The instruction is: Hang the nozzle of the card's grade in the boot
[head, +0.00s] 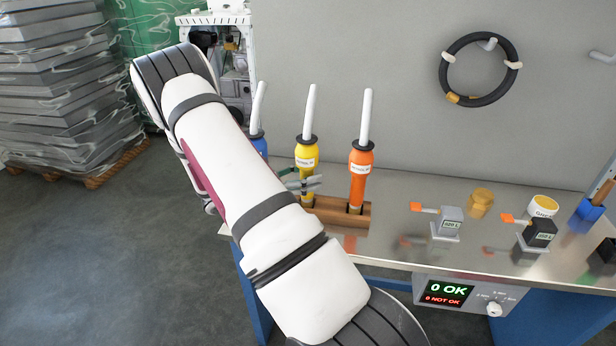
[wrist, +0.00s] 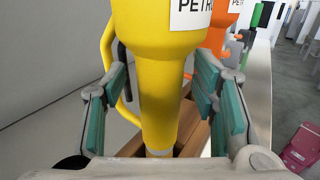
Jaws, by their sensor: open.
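The yellow nozzle (head: 306,155) stands upright in the wooden rack (head: 329,212), between the blue nozzle (head: 258,139) and the orange nozzle (head: 361,165). The blue one is partly hidden by my arm. In the wrist view the yellow nozzle (wrist: 160,85) bears a label starting "PETR", partly cut off. My gripper (head: 303,184) is open at the yellow nozzle's lower body. In the wrist view the teal pads of my gripper (wrist: 163,110) stand on either side of it, with gaps showing. I cannot clearly make out a card or the boot.
A grey unit (head: 447,222) and a black unit (head: 538,233) with orange levers stand right of the rack. A blue holder (head: 589,211) is at the far right. A black hose ring (head: 480,68) hangs on the wall. The counter display (head: 444,292) reads "0 OK".

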